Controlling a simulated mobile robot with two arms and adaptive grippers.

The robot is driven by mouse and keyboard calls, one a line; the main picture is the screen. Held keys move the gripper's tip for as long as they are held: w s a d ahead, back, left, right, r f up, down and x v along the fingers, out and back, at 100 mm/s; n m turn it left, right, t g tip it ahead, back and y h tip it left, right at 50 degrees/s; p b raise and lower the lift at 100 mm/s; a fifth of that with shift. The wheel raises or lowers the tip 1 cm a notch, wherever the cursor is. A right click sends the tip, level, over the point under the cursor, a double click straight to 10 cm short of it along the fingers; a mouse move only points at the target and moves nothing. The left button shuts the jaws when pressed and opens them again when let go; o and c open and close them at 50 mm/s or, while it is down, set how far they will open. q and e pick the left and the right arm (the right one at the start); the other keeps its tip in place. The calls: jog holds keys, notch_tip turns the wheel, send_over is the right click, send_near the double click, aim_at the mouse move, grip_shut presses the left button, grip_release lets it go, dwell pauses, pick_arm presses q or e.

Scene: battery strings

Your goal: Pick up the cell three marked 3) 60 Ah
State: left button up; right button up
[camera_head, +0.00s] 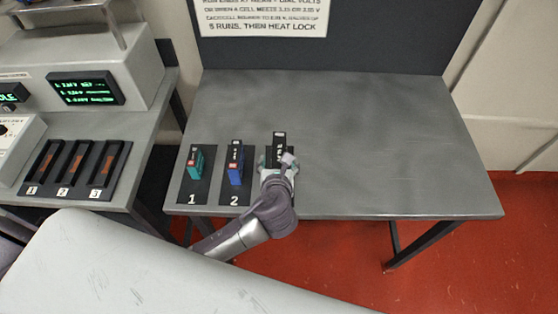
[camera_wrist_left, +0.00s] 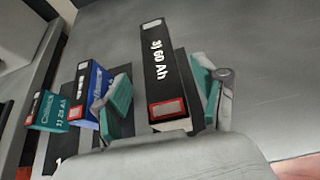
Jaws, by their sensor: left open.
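The cell three (camera_wrist_left: 163,75) is a black block marked "3) 60 Ah" with a red-framed patch at its near end. In the head view its black top (camera_head: 279,143) shows on the table, and the rest is hidden by my left gripper. My left gripper (camera_wrist_left: 165,100) is open, with one teal-padded finger on each side of the cell. In the head view, my left gripper (camera_head: 278,162) is over the third place in the row. I cannot tell whether the pads touch the cell. My right gripper is not in view.
A teal cell (camera_head: 195,163) stands on mat 1 and a blue cell (camera_head: 235,165) on mat 2, close left of my gripper. The grey table (camera_head: 400,140) is clear to the right. A bench at left holds a numbered three-slot tray (camera_head: 97,193) and a device with a green display (camera_head: 86,90).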

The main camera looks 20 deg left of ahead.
aim_at(279, 156)
pick_arm(q)
jog(key=p+x, duration=0.1)
jog(key=x, duration=0.3)
jog(key=shift+w+f, duration=0.15)
jog(key=shift+w, duration=0.2)
jog(key=shift+s, duration=0.1)
jog(key=shift+c, duration=0.2)
jog(key=shift+c, duration=1.2)
grip_shut()
jog(key=shift+r, duration=0.2)
